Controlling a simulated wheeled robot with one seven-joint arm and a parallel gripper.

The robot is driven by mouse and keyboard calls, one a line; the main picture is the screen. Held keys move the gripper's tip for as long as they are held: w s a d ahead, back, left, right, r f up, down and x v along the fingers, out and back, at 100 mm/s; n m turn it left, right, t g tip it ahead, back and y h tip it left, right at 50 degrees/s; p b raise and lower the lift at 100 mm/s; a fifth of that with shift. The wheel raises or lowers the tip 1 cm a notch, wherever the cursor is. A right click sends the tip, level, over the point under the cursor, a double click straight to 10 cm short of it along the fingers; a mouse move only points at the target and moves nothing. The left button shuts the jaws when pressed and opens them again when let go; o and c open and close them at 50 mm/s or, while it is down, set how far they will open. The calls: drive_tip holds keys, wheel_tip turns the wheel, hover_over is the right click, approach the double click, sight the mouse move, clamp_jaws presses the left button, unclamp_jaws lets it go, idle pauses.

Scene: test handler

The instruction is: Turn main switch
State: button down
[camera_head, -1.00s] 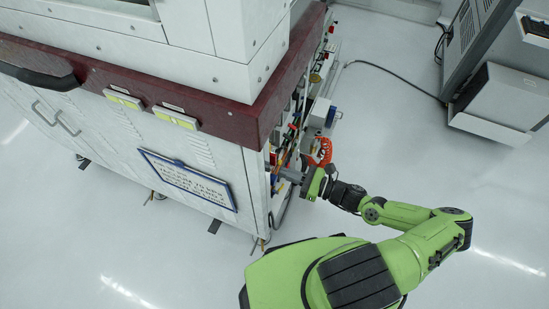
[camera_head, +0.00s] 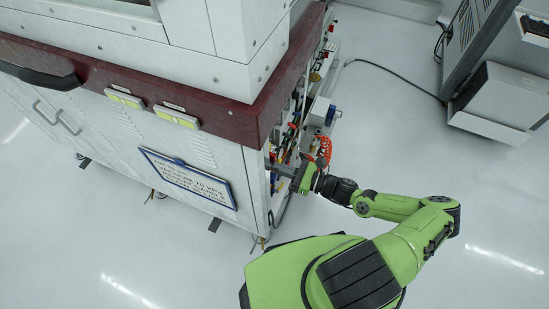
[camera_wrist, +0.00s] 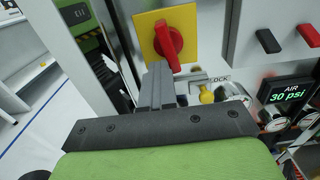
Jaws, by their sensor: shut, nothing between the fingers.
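The main switch (camera_wrist: 168,45) is a red rotary knob on a yellow square plate (camera_wrist: 189,24), at the top middle of the wrist view. The knob's handle stands tilted, close to upright. My gripper (camera_wrist: 157,77) is shut and empty, with its grey fingers just below the knob in the picture. I cannot tell whether the fingertips touch the knob. In the head view my gripper (camera_head: 285,170) reaches into the side of the white test handler (camera_head: 130,135), and the switch is hidden there.
Right of the switch are two levers, one black (camera_wrist: 268,41) and one red (camera_wrist: 308,34), and an air display (camera_wrist: 288,94) reading 30 psi. A yellow knob (camera_wrist: 206,95) sits below. A grey cabinet (camera_head: 495,95) stands at the right; open floor lies between.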

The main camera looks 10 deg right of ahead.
drive_tip(key=shift+w+d+r, duration=0.15)
drive_tip(key=shift+w+d, duration=0.1)
drive_tip(key=shift+w, duration=0.15)
drive_tip(key=shift+w+d, duration=0.25)
drive_tip(key=shift+w, duration=0.05)
drive_tip(key=shift+w+d, duration=0.1)
drive_tip(key=shift+w, duration=0.05)
drive_tip(key=v, duration=0.7)
drive_tip(key=shift+b, duration=0.35)
idle(0.4)
